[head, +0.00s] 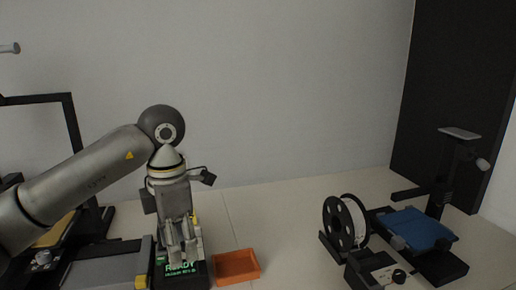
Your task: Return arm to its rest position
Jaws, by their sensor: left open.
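My left arm comes in from the left edge of the head view and bends down at the wrist. The gripper partly hides this device. I cannot tell whether the fingertips touch it. Nothing shows between the fingers. My right gripper is not in view.
An orange tray (237,266) lies just right of the gripper. At right stand a black spool (345,222) and a machine with a blue plate (417,229). A black frame (72,125) stands at left behind my arm. Table between tray and spool is clear.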

